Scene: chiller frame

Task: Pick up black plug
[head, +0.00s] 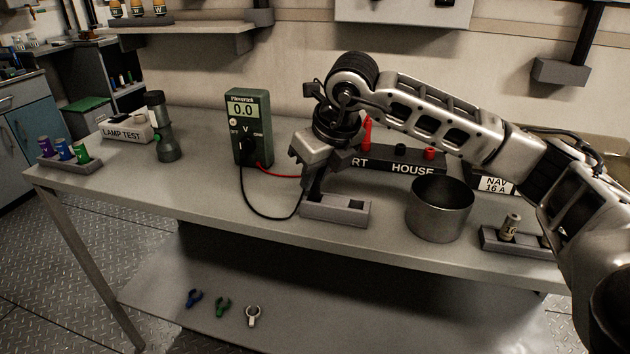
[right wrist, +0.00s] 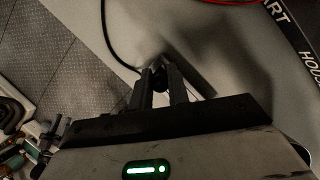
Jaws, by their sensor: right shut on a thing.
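My right gripper (head: 311,188) is over the bench, just above the left end of a small grey holder block (head: 350,212). In the right wrist view its two fingers (right wrist: 161,85) are closed on the dark black plug (right wrist: 159,76). In the head view the plug is mostly hidden by the fingers. The black lead (head: 262,214) curves from the green multimeter (head: 249,128), which reads 0.0, to the gripper. The lead also shows in the right wrist view (right wrist: 106,38). I cannot tell whether the plug touches the block. My left gripper is not in view.
A metal cup (head: 440,212) stands right of the block, with a labelled panel (head: 390,166) behind carrying a red plug (head: 367,133). A flashlight (head: 162,128) and a rack of coloured cylinders (head: 70,162) stand left. The bench front between rack and block is clear.

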